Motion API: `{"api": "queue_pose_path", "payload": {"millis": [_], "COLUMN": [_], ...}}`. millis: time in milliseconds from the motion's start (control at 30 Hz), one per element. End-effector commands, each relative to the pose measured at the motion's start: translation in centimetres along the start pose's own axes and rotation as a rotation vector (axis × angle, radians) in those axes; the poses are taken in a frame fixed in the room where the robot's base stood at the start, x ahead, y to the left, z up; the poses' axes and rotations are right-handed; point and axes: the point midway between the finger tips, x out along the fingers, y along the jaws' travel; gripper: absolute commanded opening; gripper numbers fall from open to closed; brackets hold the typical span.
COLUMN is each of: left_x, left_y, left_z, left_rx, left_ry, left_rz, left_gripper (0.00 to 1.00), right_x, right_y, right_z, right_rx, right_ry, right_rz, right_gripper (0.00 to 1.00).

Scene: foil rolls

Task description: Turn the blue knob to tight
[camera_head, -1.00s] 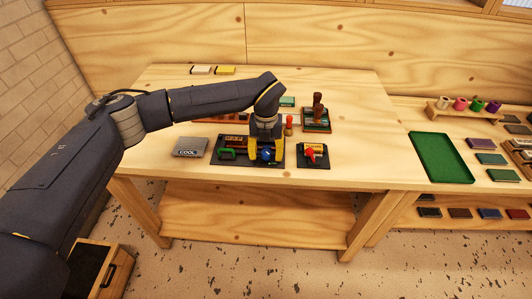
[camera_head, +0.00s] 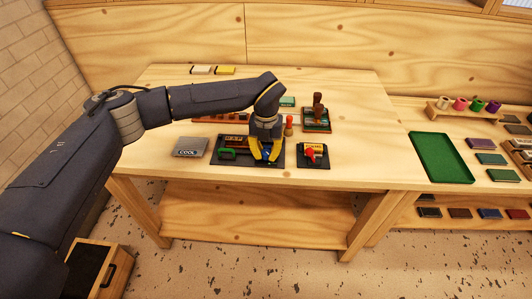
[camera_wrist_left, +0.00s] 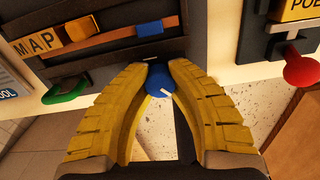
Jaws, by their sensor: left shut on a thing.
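The blue knob (camera_wrist_left: 158,84) sits between the yellow fingers of my left gripper (camera_wrist_left: 162,68) in the left wrist view. A short white line shows on the knob, slanted toward the lower right. The fingers are shut on it, one on each side. In the head view the left gripper (camera_head: 266,155) is over the right part of a dark panel (camera_head: 241,163), and little of the knob shows there. I cannot read any tight mark by the knob. My right gripper is not in view.
A small panel with a red knob (camera_head: 311,154) stands close on the right. Stamps (camera_head: 317,112) stand behind. A green tray (camera_head: 441,157) is on the right-hand table. The front table edge is near.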

Motion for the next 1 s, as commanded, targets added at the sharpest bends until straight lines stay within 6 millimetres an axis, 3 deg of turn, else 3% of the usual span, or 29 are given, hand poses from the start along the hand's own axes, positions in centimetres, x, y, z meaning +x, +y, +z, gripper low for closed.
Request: {"api": "queue_pose_path", "payload": {"millis": [200, 567, 600, 833, 1000], "left_x": [-0.02, 0.02, 0.02, 0.02, 0.02], "left_y": [0.01, -0.01, -0.01, -0.01, 0.0], "left_z": [0.02, 0.0, -0.01, 0.0, 0.0], "left_rx": [0.153, 0.178, 0.178, 0.177, 0.176], "left_ry": [0.0, 0.001, 0.001, 0.001, 0.001], "left_rz": [0.002, 0.001, 0.001, 0.001, 0.001], "left_gripper": [0.0, 0.0, 0.24, 0.5, 0.52], "right_x": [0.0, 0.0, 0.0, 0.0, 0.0], "right_y": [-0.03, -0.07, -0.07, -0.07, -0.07], "right_z": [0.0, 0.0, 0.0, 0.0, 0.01], "right_rx": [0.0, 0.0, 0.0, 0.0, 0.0], "right_ry": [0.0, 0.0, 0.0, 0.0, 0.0], "right_rz": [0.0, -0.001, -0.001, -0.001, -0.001], "right_gripper": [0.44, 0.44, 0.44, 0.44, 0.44]}}
